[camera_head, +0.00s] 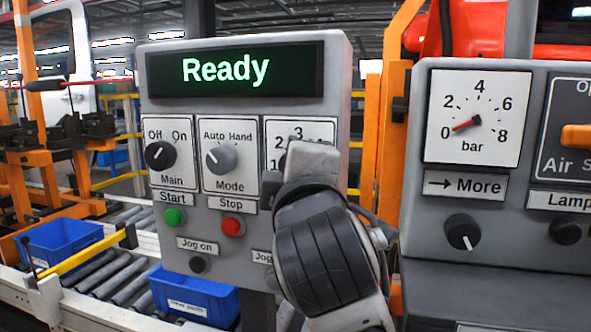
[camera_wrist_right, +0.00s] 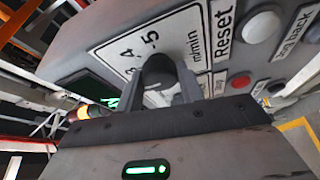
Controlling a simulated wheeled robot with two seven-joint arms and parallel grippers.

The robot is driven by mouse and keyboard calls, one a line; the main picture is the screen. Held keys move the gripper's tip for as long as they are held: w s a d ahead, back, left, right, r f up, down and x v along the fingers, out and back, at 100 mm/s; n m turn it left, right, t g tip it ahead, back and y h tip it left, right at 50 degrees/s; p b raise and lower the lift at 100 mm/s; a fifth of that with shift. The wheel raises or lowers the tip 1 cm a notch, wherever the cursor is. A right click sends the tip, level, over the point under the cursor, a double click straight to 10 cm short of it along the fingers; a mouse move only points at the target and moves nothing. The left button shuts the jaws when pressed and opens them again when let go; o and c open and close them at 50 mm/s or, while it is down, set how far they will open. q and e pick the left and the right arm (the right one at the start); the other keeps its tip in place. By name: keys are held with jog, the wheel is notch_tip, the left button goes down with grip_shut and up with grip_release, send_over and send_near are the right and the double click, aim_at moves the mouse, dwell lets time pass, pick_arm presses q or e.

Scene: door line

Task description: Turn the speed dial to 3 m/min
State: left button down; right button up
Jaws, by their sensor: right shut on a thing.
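The speed dial's white plate (camera_head: 298,128) is on the left control panel, to the right of the Mode dial. In the head view my right gripper (camera_head: 300,162) covers the knob and most of the scale; a 3 shows at the top. In the right wrist view the dark dial knob (camera_wrist_right: 158,70) sits between the fingers of my right gripper (camera_wrist_right: 163,82), which is shut on it. The scale plate (camera_wrist_right: 185,28) shows 4, 5 and m/min there. The knob's pointer cannot be made out. My left gripper is not in view.
The panel's display (camera_head: 235,70) reads Ready. Nearby are the Main dial (camera_head: 160,155), Mode dial (camera_head: 221,159), green Start button (camera_head: 174,216) and red Stop button (camera_head: 232,226). A second panel with a pressure gauge (camera_head: 474,118) stands at the right.

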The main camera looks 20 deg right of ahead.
dwell(0.4)
jog(key=o, duration=1)
